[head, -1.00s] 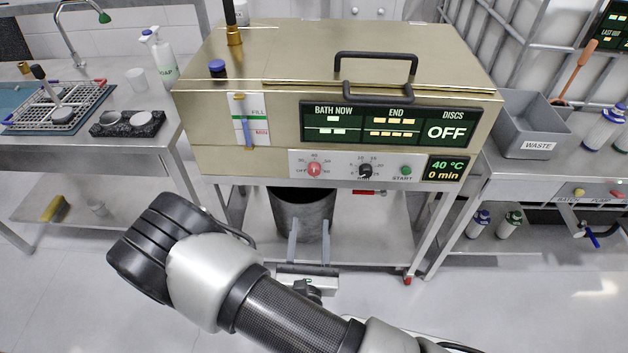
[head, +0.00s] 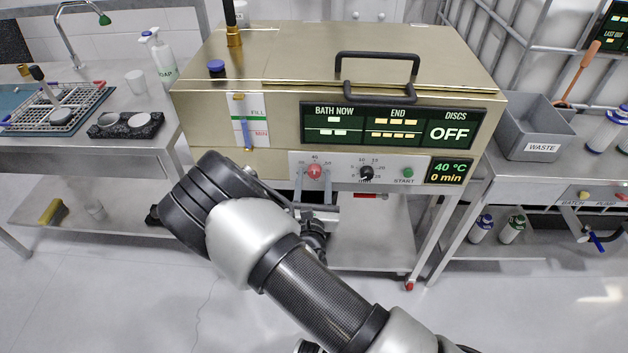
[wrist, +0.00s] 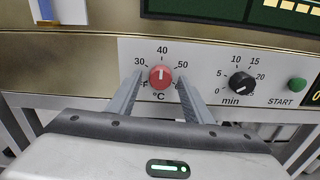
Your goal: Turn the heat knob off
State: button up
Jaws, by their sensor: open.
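The heat knob is a red round knob (head: 315,171) on the white control strip of the gold bath machine. It also shows in the wrist view (wrist: 160,77), with a scale of 30, 40 and 50 and a °C mark. My gripper (head: 315,186) is open at the front panel, just below the knob. In the wrist view the two grey fingers (wrist: 157,88) stand left and right of the knob, with gaps visible. The left finger covers part of the OFF lettering.
A black minutes knob (head: 366,173) and green START button (head: 408,173) sit to the right. The display (head: 449,170) reads 40 °C, 0 min. A grey waste bin (head: 535,128) stands on the right bench. A black handle (head: 376,75) is on the lid.

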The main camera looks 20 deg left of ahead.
jog(key=shift+w, duration=0.15)
jog(key=shift+c, duration=0.4)
jog(key=c, duration=1)
